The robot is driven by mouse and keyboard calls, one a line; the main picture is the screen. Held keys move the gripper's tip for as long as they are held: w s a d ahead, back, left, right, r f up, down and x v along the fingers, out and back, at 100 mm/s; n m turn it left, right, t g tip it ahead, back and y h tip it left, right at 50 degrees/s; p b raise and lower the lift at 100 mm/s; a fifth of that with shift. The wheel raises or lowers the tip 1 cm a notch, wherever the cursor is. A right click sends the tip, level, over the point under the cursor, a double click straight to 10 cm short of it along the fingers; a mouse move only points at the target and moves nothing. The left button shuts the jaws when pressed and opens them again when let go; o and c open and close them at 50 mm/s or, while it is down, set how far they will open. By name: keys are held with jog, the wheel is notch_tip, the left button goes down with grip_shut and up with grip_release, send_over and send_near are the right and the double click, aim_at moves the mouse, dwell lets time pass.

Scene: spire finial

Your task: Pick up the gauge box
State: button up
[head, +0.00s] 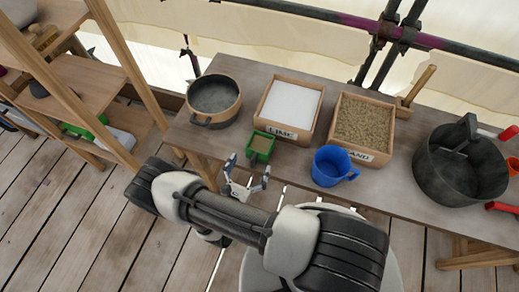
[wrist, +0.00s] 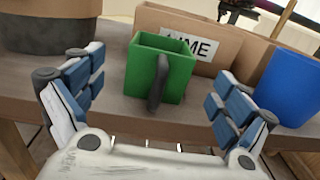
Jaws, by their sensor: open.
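The gauge box, taken to be the small green open-topped box (head: 260,148), stands upright near the table's front edge, in front of the lime box. My gripper (head: 247,176) is open and empty, just in front of the table edge. In the wrist view its blue-padded fingers (wrist: 150,92) are spread to the left and right of the green box, which stands beyond them. I see no contact.
The box labelled LIME (head: 268,125) is right behind the green box. A blue jug (head: 327,166) stands to the right, and a sand box (head: 340,141) behind it. A round pan (head: 203,119) is at left, a black bucket (head: 450,185) far right. A wooden shelf (head: 85,75) stands left.

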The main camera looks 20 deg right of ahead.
jog(key=b, duration=0.2)
send_over(260, 146)
jog(key=s+a, duration=0.1)
jog(key=s, duration=0.2)
jog(key=shift+w+f, duration=0.15)
jog(key=shift+p, duration=0.3)
jog(key=c, duration=1.2)
